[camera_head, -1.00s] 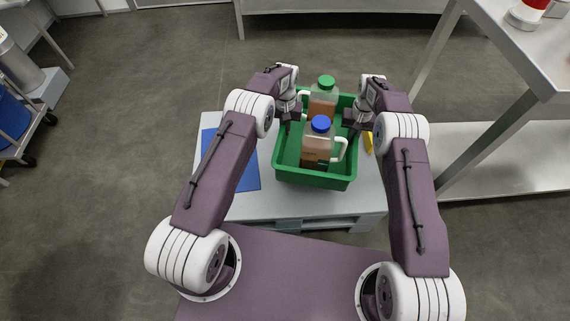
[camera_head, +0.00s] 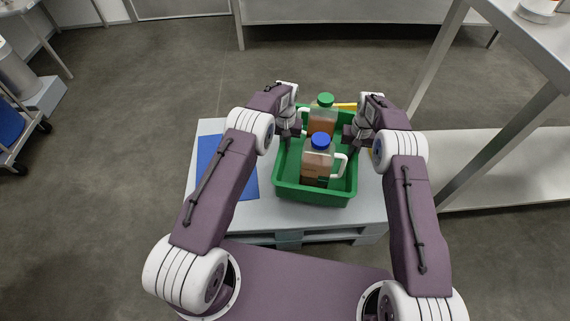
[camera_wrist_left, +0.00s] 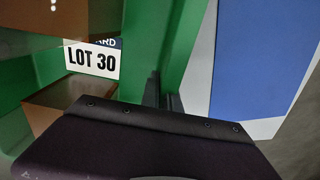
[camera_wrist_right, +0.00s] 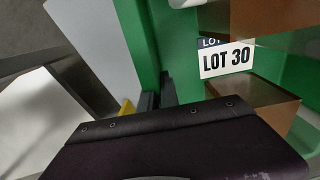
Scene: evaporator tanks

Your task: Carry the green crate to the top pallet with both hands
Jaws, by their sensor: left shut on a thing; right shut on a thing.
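The green crate (camera_head: 312,195) is over the grey pallet (camera_head: 270,212), level as far as I can see; I cannot tell whether it touches. It holds a jug with a blue cap (camera_head: 318,165) and one with a green cap (camera_head: 323,120). My left gripper (camera_head: 291,132) is shut on the crate's left wall, whose rim also shows in the left wrist view (camera_wrist_left: 178,45). My right gripper (camera_head: 353,140) is shut on the right wall, seen in the right wrist view (camera_wrist_right: 135,40). Each wrist view shows a "LOT 30" label on a jug.
A blue sheet (camera_head: 213,160) lies on the pallet left of the crate. A yellow thing (camera_head: 345,107) shows behind the crate. A metal table with a lower shelf (camera_head: 480,165) stands at right. A cart (camera_head: 15,125) is at left. Open floor (camera_head: 150,90) lies between.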

